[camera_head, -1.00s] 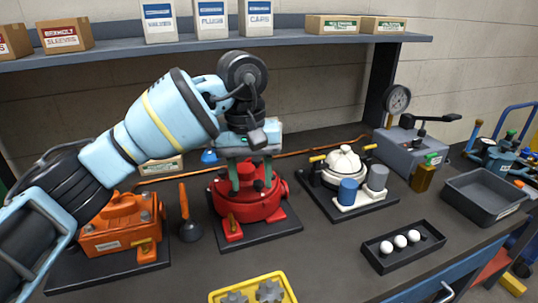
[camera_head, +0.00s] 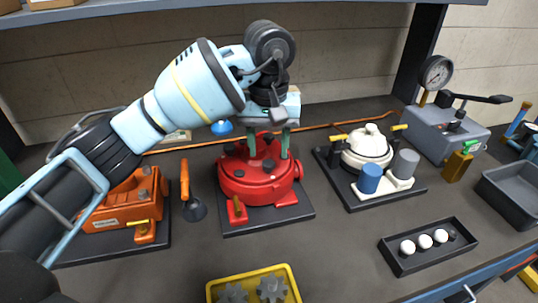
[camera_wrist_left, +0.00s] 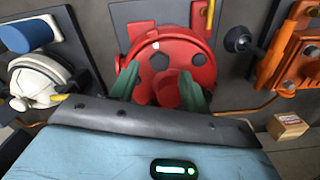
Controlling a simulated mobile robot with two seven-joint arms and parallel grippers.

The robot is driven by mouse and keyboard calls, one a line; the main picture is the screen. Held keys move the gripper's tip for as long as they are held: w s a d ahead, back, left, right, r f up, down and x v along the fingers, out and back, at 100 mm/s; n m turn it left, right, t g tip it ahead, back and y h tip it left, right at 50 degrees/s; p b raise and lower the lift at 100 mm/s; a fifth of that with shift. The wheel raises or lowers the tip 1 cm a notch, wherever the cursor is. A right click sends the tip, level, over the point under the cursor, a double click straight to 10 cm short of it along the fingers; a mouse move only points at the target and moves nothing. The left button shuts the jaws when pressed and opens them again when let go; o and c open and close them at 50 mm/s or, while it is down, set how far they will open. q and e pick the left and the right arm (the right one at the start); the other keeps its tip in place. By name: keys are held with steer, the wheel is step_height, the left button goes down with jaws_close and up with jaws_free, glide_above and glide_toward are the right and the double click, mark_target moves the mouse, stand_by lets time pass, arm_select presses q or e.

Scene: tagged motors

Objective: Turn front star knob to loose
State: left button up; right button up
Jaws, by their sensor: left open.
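The red round motor housing (camera_head: 250,188) sits on a dark plate at the middle of the bench. Dark knobs stand on its top, one at the front (camera_head: 268,165); the wrist view shows two dark faceted knobs (camera_wrist_left: 160,62) (camera_wrist_left: 196,58). I cannot tell any knob's setting. My left gripper (camera_head: 268,154) is open, its green fingers pointing down over the rear part of the housing. In the wrist view, a red round boss (camera_wrist_left: 167,93) lies between the fingers, with the dark knobs beyond the fingertips. Contact is unclear. My right gripper is not in view.
A white domed unit (camera_head: 366,146) with cups stands right. A yellow tray (camera_head: 283,270) of gears and a black tray (camera_head: 395,262) of white balls lie in front.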

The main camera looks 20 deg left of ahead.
mark_target(269, 167)
arm_select(q)
steer(key=shift+f, duration=1.45)
steer(key=c, duration=1)
